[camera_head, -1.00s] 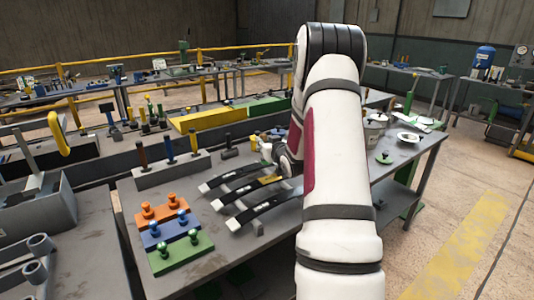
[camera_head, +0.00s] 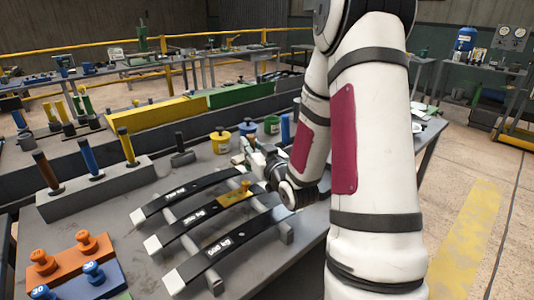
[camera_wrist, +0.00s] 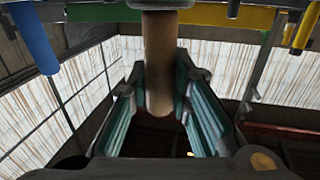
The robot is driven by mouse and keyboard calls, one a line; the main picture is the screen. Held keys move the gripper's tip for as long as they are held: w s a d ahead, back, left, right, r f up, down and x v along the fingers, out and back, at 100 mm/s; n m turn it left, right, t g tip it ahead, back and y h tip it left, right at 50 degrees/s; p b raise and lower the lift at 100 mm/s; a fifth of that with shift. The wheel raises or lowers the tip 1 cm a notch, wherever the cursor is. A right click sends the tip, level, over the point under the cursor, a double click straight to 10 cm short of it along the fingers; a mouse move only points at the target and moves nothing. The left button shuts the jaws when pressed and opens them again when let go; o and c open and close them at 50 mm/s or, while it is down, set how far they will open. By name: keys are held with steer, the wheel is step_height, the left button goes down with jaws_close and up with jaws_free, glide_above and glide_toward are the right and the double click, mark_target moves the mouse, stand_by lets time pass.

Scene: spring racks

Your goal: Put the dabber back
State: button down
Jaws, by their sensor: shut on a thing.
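My gripper (camera_wrist: 160,78) is shut on a brown cylindrical handle (camera_wrist: 160,45), which I take to be the dabber. In the head view my gripper (camera_head: 254,160) is small and partly hidden by my arm, beyond the black leaf springs, near the paint pots. A yellow pot (camera_head: 221,142), a blue pot (camera_head: 248,131) and a green pot (camera_head: 272,126) stand on the bench there. A blue upright handle (camera_head: 285,130) is beside the green pot.
Three black springs (camera_head: 222,250) lie across grey supports. A grey block (camera_head: 107,187) at left holds brown, blue and yellow handles. Orange (camera_head: 72,260) and blue knobbed blocks lie at front left. A dark hammer-like tool (camera_head: 181,152) stands behind the springs.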

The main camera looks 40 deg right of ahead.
steer(key=shift+w+d+f, duration=0.1)
steer(key=shift+d, duration=0.1)
steer(key=shift+w+d+f+b, duration=0.1)
steer(key=shift+w+d+f, duration=0.85)
steer(key=shift+w, duration=1.45)
steer(key=shift+w+d+f+b, duration=0.15)
steer(key=shift+w+d+f, duration=0.85)
steer(key=shift+w, duration=1.45)
steer(key=shift+w+d+f+b, duration=0.1)
steer(key=shift+w+d+f, duration=0.4)
steer(key=shift+w+d, duration=1.4)
steer(key=shift+w+a, duration=0.5)
steer(key=shift+f, duration=0.2)
steer(key=c, duration=1.5)
jaws_free()
steer(key=shift+o, duration=0.2)
steer(key=shift+r, duration=0.1)
